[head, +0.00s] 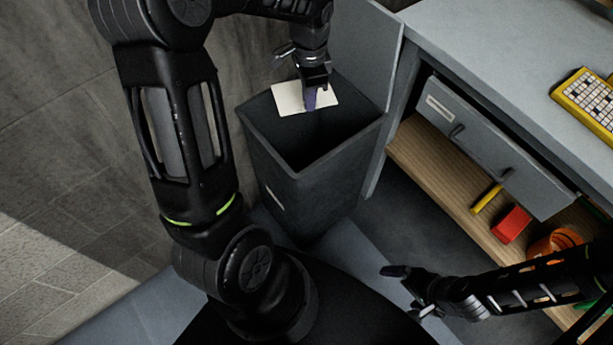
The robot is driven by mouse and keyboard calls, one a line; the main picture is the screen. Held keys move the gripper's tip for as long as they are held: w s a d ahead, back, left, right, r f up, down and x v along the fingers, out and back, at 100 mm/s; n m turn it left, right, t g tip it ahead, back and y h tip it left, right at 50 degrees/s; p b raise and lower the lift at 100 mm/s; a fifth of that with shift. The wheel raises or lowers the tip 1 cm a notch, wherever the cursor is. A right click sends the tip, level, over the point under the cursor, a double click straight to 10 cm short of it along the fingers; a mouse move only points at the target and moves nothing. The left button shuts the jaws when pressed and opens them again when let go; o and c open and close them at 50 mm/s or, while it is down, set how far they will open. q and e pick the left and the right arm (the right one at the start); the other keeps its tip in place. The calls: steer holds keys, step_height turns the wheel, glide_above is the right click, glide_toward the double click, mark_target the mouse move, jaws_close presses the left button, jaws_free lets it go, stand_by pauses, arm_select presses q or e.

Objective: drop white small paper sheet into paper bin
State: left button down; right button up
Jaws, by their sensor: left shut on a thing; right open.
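The small white paper sheet (289,97) is held by my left gripper (311,98), which is shut on it. The sheet is over the back part of the opening of the dark grey paper bin (325,190). The fingers hide part of the sheet, and I cannot tell its exact height above the rim. The bin stands upright on the floor, and its inside is dark. My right gripper (405,290) is open and empty at the lower right, in front of the bin and apart from it.
A grey desk (480,50) with a drawer (480,140) stands right of the bin. A yellow mosaic panel (585,100) lies on it. A wooden shelf (440,178) below holds a red block (511,225) and an orange container (555,243). The tiled floor at left is clear.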

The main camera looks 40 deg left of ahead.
arm_select(q)
steer(key=shift+f+b, duration=2.1)
steer(key=shift+f, duration=0.75)
steer(key=c, duration=1.5)
jaws_free()
steer(key=shift+r, duration=0.15)
step_height(320, 180, up, 8)
steer(key=shift+f+p, duration=0.2)
steer(key=shift+p, duration=0.55)
